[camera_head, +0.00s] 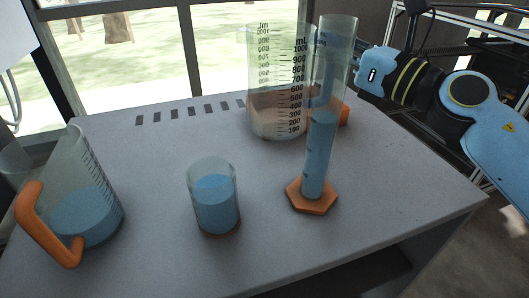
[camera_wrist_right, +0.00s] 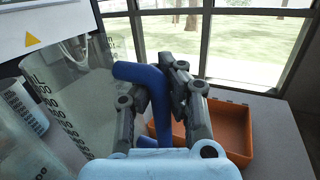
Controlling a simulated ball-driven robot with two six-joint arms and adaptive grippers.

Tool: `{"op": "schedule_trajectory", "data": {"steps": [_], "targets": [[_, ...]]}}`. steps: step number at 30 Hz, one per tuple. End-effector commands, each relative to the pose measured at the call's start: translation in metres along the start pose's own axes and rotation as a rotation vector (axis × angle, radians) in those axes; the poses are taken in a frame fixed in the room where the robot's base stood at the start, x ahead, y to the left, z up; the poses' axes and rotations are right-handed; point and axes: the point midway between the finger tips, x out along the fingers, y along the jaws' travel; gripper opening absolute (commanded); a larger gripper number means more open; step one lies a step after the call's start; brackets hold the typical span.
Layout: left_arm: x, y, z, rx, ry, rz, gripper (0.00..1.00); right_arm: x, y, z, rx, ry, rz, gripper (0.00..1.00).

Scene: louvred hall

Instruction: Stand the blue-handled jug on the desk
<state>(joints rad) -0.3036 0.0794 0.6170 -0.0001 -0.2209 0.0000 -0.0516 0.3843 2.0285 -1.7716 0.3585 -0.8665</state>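In the right wrist view, the jug (camera_wrist_right: 75,105) is clear with dark scale marks and a blue handle (camera_wrist_right: 157,92). My right gripper (camera_wrist_right: 158,88) has its two dark fingers closed around this handle, one on each side. The jug's base is hidden, so I cannot tell if it touches anything. My left gripper is not in view.
On the desk stand an orange-handled jug (camera_head: 85,215), a beaker of blue liquid (camera_head: 215,210), a tall cylinder (camera_head: 318,155) on an orange hexagonal foot and a large scaled vessel (camera_head: 275,95). The front right is bare. An orange tray (camera_wrist_right: 225,125) lies beyond my right gripper.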

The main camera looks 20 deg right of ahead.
Motion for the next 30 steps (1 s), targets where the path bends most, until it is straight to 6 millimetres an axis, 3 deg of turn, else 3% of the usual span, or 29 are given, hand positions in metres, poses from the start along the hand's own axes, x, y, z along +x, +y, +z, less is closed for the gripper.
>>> {"op": "schedule_trajectory", "data": {"steps": [1,4,14,18,28,30], "targets": [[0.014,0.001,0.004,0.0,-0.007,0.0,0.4,-0.002,-0.001,-0.02,0.004,0.005,-0.001,0.0],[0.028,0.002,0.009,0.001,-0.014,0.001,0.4,-0.004,-0.002,-0.041,0.005,0.006,-0.002,0.0],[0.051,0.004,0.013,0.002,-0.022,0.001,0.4,-0.007,-0.003,-0.074,0.004,0.004,-0.002,0.0],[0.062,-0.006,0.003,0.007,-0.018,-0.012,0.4,-0.009,-0.004,-0.095,0.004,0.004,-0.002,0.0],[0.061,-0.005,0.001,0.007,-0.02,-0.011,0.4,-0.009,-0.004,-0.093,0.001,0.002,-0.001,0.0],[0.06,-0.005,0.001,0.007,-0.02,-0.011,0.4,-0.009,-0.004,-0.093,0.001,0.002,-0.001,0.08]]}}
